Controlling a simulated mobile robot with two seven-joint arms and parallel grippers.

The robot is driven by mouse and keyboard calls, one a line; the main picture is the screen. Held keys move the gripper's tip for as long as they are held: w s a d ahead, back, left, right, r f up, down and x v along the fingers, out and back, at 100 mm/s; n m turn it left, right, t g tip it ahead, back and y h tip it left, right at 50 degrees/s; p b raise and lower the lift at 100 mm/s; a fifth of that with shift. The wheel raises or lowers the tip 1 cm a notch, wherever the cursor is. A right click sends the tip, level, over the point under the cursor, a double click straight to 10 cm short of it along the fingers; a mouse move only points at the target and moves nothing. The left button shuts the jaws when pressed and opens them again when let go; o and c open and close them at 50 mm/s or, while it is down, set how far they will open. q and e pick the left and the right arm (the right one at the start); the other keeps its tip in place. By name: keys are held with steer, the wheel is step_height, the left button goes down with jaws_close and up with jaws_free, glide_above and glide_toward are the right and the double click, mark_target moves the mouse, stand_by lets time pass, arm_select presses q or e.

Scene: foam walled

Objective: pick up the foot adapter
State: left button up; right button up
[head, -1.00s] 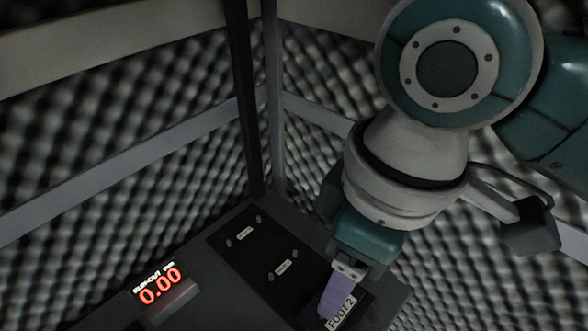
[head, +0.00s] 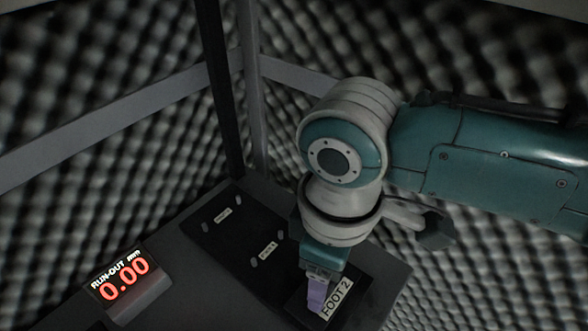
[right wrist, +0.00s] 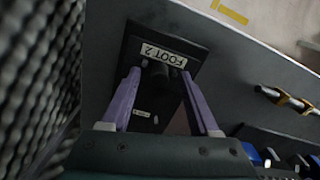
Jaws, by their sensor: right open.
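A dark tray labelled FOOT 2 (head: 346,283) sits at the bench's right end in the head view. In the right wrist view, the FOOT 2 label (right wrist: 164,53) is on the tray's far side. A small dark rounded piece (right wrist: 158,76), apparently the foot adapter, shows just below the label; its outline is hard to make out against the black. My right gripper (right wrist: 161,74), with purple fingers, is open, one finger on each side of that piece. In the head view, my right gripper (head: 316,295) points down at the tray and hides the piece. My left gripper is out of view.
A run-out display (head: 130,283) reading 0.00 stands at the left. A black panel (head: 238,238) with small pegs and labels lies beside the tray. Frame posts (head: 220,90) and foam walls stand behind. Blue and metal items (right wrist: 270,157) show at the right wrist view's lower right.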

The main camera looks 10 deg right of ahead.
steer(key=shift+f, duration=0.25)
jaws_close()
stand_by(0.3)
